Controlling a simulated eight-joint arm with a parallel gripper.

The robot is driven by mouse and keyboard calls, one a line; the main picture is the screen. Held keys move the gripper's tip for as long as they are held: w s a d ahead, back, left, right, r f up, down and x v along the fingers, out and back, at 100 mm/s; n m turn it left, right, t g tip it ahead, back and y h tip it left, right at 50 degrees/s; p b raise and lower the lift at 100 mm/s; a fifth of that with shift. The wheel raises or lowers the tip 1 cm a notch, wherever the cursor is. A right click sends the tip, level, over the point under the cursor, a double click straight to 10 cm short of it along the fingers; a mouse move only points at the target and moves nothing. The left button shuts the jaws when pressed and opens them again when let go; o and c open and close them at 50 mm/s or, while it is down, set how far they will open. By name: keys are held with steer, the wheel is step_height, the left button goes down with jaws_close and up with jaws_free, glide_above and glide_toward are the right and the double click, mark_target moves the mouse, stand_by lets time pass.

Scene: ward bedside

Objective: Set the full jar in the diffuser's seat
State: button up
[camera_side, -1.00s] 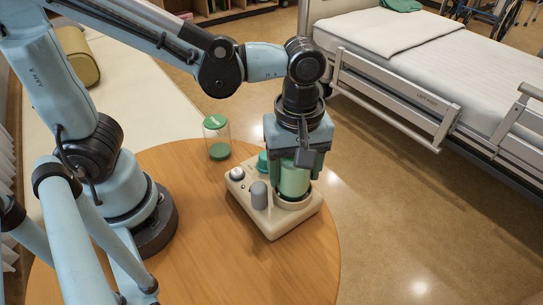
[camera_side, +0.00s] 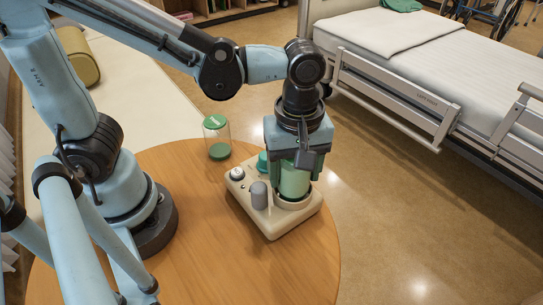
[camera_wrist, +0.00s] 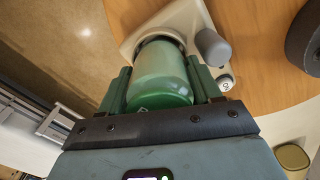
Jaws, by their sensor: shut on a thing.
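A jar filled with green (camera_side: 294,181) is between the fingers of my gripper (camera_side: 295,164), which is shut on it. The jar is upright at the round seat of the cream diffuser (camera_side: 274,224), with its lower end at the seat's ring. The fingers hide its upper part in the side view. In the wrist view the green jar (camera_wrist: 160,80) sits between both fingers, its far end at the diffuser's (camera_wrist: 185,18) ring. Whether it rests on the seat's floor is hidden. A second jar (camera_side: 218,147), clear with a green lid and a little green at the bottom, stands on the table.
The round wooden table (camera_side: 200,250) has clear room in front of the diffuser. A grey upright cylinder (camera_side: 259,195) and a white knob (camera_side: 237,174) are on the diffuser, beside the seat. A bed with a rail (camera_side: 390,95) stands to the right.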

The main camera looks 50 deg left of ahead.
steer(key=shift+f, duration=0.4)
stand_by(0.3)
steer(key=o, duration=1.4)
steer(key=shift+s, duration=0.1)
steer(key=shift+o, duration=0.2)
steer(key=shift+r, duration=4)
steer(key=shift+w+a+m, duration=0.25)
steer(key=shift+a+m, duration=0.05)
steer(key=shift+a, duration=0.15)
steer(key=w+a+f+m+t, duration=0.2)
steer(key=a+m+t, duration=0.5)
steer(key=a+m, duration=0.5)
steer(key=shift+a, duration=0.7)
